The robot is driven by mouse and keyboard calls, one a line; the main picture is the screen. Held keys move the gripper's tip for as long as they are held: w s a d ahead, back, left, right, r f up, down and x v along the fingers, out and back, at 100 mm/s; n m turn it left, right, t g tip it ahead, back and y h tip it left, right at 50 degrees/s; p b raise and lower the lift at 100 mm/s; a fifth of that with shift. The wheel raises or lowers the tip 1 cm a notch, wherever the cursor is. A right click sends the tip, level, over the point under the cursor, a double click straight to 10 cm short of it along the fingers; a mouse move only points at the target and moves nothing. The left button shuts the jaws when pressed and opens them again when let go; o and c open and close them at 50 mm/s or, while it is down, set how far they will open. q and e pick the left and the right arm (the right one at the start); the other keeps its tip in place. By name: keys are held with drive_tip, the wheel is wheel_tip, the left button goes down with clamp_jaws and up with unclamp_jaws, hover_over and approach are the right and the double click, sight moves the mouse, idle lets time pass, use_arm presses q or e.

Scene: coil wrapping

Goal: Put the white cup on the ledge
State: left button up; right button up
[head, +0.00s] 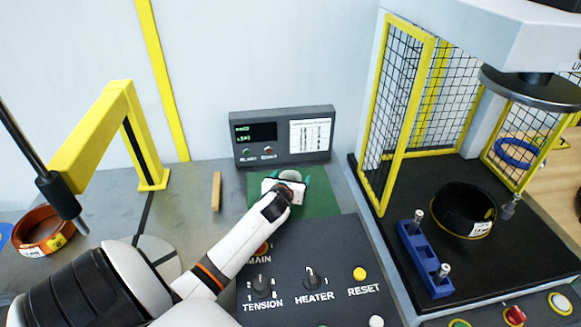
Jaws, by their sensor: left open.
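My left gripper (289,178) reaches in over the green mat (321,199), its teal fingertips apart. A pale rounded shape (290,174) shows between the fingertips and looks like the white cup. The gripper hides most of it, so I cannot tell whether the fingers touch it. I cannot tell for sure which surface is the ledge; a dark control box (282,157) with a small display stands just behind the mat. My right gripper is not in view.
A panel (330,250) with knobs and a yellow button lies in front of the mat. A wooden block (216,191) is left of the mat. A yellow post (127,100) and copper coil (42,231) stand at left. A caged machine with a black coil (464,207) fills the right.

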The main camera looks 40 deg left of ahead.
use_arm(q)
drive_tip(key=shift+s, duration=0.1)
drive_tip(key=shift+c, duration=0.4)
drive_tip(key=c, duration=1.1)
drive_tip(key=shift+o, duration=0.2)
wheel_tip(320, 180, up, 10)
drive_tip(key=s+d+r+m+t+h, duration=0.1)
drive_tip(key=s+d+m+h, duration=0.2)
drive_tip(key=d, duration=1.1)
drive_tip(key=s+d+r+m+h, duration=0.2)
drive_tip(key=s+d, duration=0.5)
drive_tip(key=d, duration=0.7)
drive_tip(key=shift+d+r+m+t+h, duration=0.2)
drive_tip(key=shift+m+t+h, duration=0.2)
drive_tip(key=shift+h, duration=0.5)
drive_tip(key=shift+s+f, duration=0.1)
